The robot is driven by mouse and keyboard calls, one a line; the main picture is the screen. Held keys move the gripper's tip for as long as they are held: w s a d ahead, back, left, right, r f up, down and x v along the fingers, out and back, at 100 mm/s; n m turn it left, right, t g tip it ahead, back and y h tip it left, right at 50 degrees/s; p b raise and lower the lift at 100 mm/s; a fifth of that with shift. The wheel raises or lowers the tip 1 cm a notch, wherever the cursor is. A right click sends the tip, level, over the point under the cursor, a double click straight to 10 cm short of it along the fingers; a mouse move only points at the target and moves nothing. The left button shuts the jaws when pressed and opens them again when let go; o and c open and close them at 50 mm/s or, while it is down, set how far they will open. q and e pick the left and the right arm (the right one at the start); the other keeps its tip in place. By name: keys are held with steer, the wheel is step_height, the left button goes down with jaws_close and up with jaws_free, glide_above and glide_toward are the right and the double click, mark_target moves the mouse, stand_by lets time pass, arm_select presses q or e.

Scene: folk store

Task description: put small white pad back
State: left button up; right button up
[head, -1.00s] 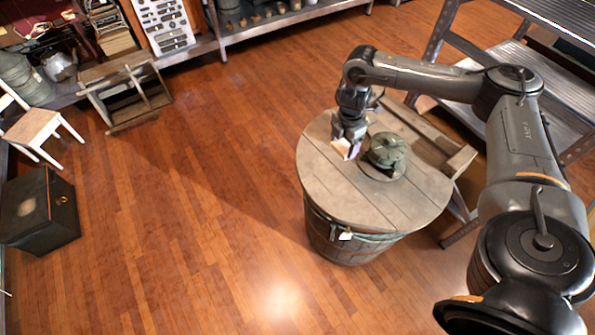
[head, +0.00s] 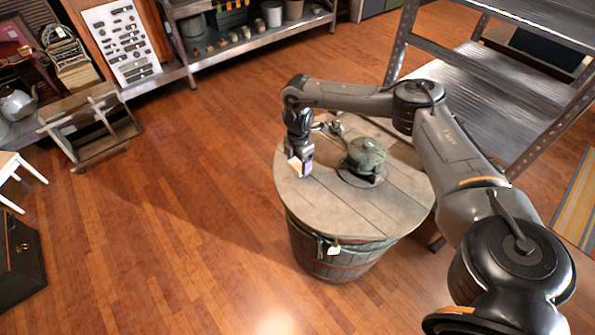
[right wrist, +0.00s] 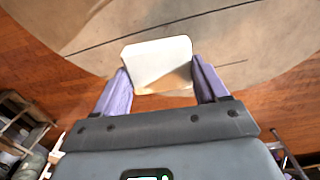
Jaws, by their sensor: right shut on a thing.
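The small white pad (head: 294,164) is held in my right gripper (head: 303,168), above the left part of a round wooden barrel top (head: 355,205). In the right wrist view the pad (right wrist: 158,62) sits between the two purple fingers of the gripper (right wrist: 160,72), its lower part tan or shaded. The barrel top (right wrist: 230,40) lies behind it, with floor below the top's edge. I cannot tell the exact gap between pad and wood. My left gripper is not in view.
A dark green lidded pot (head: 364,156) stands on the barrel top, right of my gripper. A metal shelf rack (head: 505,90) stands at right. A wooden crate (head: 95,125) and a low shelf (head: 240,35) are at the back left.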

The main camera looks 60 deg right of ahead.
mark_target(298, 163)
steer(key=shift+w+f, duration=0.2)
steer(key=shift+f, duration=0.05)
step_height(298, 163, down, 3)
steer(key=shift+r+b, duration=0.1)
steer(key=shift+b, duration=0.65)
steer(key=shift+f, duration=0.45)
steer(key=shift+f, duration=0.1)
steer(key=o, duration=1.1)
